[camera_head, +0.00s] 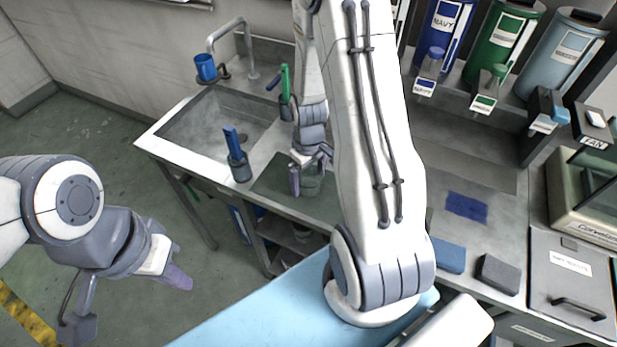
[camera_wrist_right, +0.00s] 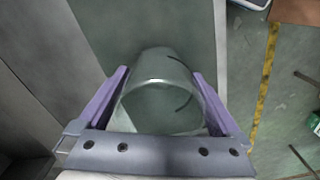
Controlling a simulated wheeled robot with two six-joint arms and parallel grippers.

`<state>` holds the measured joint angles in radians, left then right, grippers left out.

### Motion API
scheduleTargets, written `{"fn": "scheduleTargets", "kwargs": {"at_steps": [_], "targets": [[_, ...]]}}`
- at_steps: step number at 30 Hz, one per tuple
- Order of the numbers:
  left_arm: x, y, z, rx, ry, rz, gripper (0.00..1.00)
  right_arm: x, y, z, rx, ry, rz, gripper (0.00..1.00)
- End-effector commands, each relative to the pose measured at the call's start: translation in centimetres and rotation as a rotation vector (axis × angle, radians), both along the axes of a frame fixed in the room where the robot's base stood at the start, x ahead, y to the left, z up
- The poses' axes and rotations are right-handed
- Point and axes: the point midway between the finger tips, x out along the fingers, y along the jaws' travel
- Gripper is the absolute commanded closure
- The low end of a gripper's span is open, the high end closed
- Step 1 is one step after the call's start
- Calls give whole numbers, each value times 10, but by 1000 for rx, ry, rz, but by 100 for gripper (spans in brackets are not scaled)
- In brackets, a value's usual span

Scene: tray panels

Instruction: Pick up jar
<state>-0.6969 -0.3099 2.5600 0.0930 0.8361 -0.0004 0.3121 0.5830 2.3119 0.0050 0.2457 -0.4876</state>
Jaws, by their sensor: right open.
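A clear, greenish jar (camera_wrist_right: 160,95) stands between the two purple fingers of my right gripper (camera_wrist_right: 163,98) in the right wrist view. The fingers are open, one on each side of it. In the head view the jar (camera_head: 309,184) is on the dark mat (camera_head: 268,180) at the counter's front, partly hidden by my right gripper (camera_head: 309,176). My left gripper (camera_head: 178,279) hangs over the floor at the left, away from the counter; whether its fingers are apart is unclear.
A grey cup with a blue handled tool (camera_head: 237,160) stands left of the mat by the sink (camera_head: 215,125). A green tool in a holder (camera_head: 285,95) is behind. Blue and dark blocks (camera_head: 498,272) lie on the right counter. My right arm hides the middle.

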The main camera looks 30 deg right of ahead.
Motion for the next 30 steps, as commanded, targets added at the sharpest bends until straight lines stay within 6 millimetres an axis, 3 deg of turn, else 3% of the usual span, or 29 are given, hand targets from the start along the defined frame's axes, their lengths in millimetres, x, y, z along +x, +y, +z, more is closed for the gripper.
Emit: {"fn": "scheduleTargets", "kwargs": {"at_steps": [4,11,23,30], "targets": [[0,0,0,0,0,0,100,0,0,0,0,0,0,0],[0,0,0,0,0,0,100,0,0,0,0,0,0,87],[0,0,-1,0,0,0,100,1,-1,9,-1,-2,-1,87],[0,0,-6,0,0,0,100,-1,-4,46,-3,-6,-4,87]]}}
